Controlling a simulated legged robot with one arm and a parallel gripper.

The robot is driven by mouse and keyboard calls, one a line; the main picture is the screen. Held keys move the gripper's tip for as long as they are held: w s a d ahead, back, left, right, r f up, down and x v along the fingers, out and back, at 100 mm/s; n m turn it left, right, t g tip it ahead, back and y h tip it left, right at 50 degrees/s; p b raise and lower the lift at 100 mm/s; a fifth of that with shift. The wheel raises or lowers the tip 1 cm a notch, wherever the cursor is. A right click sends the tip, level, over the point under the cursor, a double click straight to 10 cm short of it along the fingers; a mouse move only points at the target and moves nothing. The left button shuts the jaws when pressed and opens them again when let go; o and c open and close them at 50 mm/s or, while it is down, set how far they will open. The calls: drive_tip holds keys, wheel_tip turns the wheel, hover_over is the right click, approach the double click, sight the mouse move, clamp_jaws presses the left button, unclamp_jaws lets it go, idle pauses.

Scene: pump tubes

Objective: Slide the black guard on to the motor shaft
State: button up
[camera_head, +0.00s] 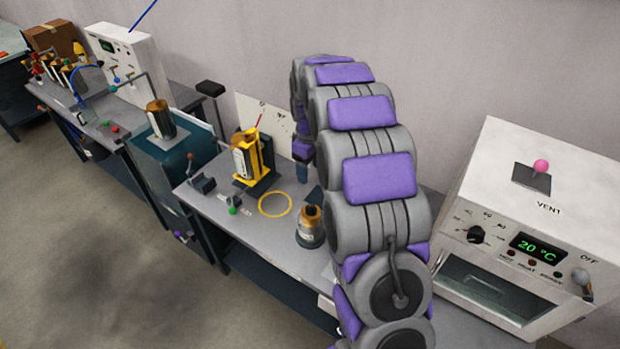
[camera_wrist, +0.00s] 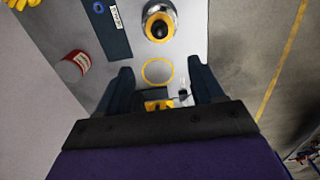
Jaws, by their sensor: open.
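My gripper (camera_wrist: 162,82) is open and empty in the wrist view, its two dark fingers spread over the bench. In the head view my gripper (camera_head: 302,172) hangs above the back of the bench. A copper-topped unit (camera_head: 309,222) with a dark base stands upright at the bench's right; it also shows at the top of the wrist view (camera_wrist: 159,24), with a yellow ring around a dark centre. A motor-like part sits in a yellow holder (camera_head: 250,160), left of my gripper; part of the holder shows between the fingers (camera_wrist: 158,104). I cannot clearly identify the black guard or shaft.
A small lever (camera_head: 201,180) stands at the left. A dark panel (camera_wrist: 108,28) and red can (camera_wrist: 75,67) lie near the wall. The white oven (camera_head: 540,210) is at right.

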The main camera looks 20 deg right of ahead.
drive_tip(key=shift+r, duration=1)
drive_tip(key=s+a+r+m, duration=0.2)
drive_tip(key=s+a+r, duration=0.2)
drive_tip(key=s, duration=0.5)
drive_tip(key=s+a+r+m, duration=0.1)
drive_tip(key=s+a+r, duration=0.3)
drive_tip(key=s, duration=0.4)
drive_tip(key=s+a+f+m, duration=0.1)
drive_tip(key=s+a+m, duration=0.1)
drive_tip(key=s, duration=1)
drive_tip(key=s+a+m+g, duration=0.1)
drive_tip(key=s, duration=1.1)
drive_tip(key=shift+a+f+m+g, duration=0.3)
drive_tip(key=shift+a+f+m, duration=0.05)
drive_tip(key=shift+f+m, duration=0.05)
